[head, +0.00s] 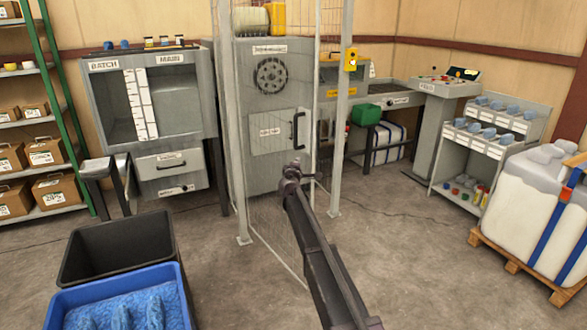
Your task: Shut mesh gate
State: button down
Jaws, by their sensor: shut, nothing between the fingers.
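The mesh gate (275,225) is a thin wire panel in a light frame. It stands ajar, angled from the left grey post (240,130) toward me, with its free edge out of the opening. The right post (341,130) carries a yellow box (351,59), apart from the gate's free edge. My gripper (291,170) is shut and empty, at the end of my dark arm, overlapping the gate's panel in the picture. I cannot tell whether it touches the mesh. My arm hides part of the gate's lower area.
Behind the gate stands a grey cabinet (270,130) with a handwheel. A black bin (118,250) and a blue bin (120,300) stand at the left front. A grey rack (490,150) and a wooden pallet (520,265) stand right. Floor between is clear.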

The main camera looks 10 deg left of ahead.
aim_at(307, 155)
jog(key=shift+w+d, duration=0.75)
jog(key=shift+w, duration=0.2)
jog(key=shift+w+d, duration=0.7)
jog(key=shift+w, duration=0.25)
